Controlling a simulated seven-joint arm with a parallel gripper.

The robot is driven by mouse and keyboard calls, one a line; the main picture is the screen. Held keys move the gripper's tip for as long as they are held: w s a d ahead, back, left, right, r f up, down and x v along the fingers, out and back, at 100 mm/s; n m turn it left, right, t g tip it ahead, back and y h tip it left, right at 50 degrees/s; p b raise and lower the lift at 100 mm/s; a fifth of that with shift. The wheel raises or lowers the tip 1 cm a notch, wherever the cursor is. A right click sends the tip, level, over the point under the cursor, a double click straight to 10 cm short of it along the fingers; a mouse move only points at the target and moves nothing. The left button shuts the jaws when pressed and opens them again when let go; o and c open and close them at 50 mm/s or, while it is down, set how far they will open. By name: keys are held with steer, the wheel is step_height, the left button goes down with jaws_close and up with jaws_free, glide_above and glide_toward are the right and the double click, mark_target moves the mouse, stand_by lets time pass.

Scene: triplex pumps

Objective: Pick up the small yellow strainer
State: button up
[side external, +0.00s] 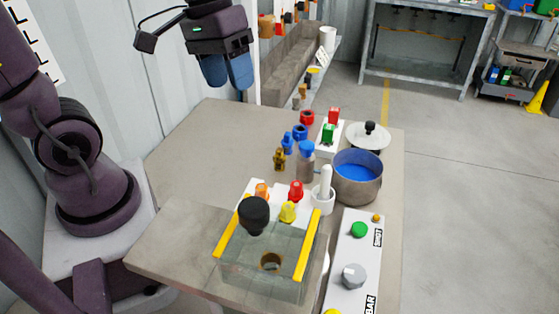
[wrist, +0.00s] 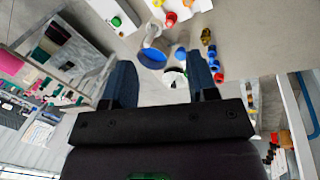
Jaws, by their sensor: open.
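A small yellow piece (side external: 288,212) stands on a white block behind the clear-walled box in the side view; a yellow piece also shows at the top edge of the wrist view (wrist: 157,3). A small dark-yellow, brass-like fitting (side external: 279,160) stands farther back on the table; it also shows in the wrist view (wrist: 206,36). I cannot tell for sure which is the strainer. My gripper (side external: 228,72) is open and empty, high above the far left part of the table and apart from both. Its two blue fingers spread wide in the wrist view (wrist: 160,60).
A control panel (side external: 350,255) lies at front right. The table's left part (side external: 190,165) is clear.

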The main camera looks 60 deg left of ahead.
steer(key=w+a+f+n+g+h, duration=0.2)
steer(key=w+a+f+n+h, duration=0.1)
steer(key=w+f+n+h, duration=0.15)
steer(key=n+t+h, duration=0.6)
steer(key=n+t, duration=0.7)
steer(key=n, duration=0.5)
glide_toward(276, 152)
steer(key=shift+a+f, duration=0.15)
steer(key=shift+a, duration=0.1)
steer(key=shift+w+d+f, duration=0.1)
steer(key=shift+w+d, duration=0.1)
steer(key=x, duration=0.7)
steer(key=shift+w+a+x, duration=0.15)
steer(key=shift+x, duration=1.15)
steer(key=shift+w+a+x, duration=0.15)
steer(key=shift+x, duration=1.15)
steer(key=shift+f, duration=0.1)
jaws_close()
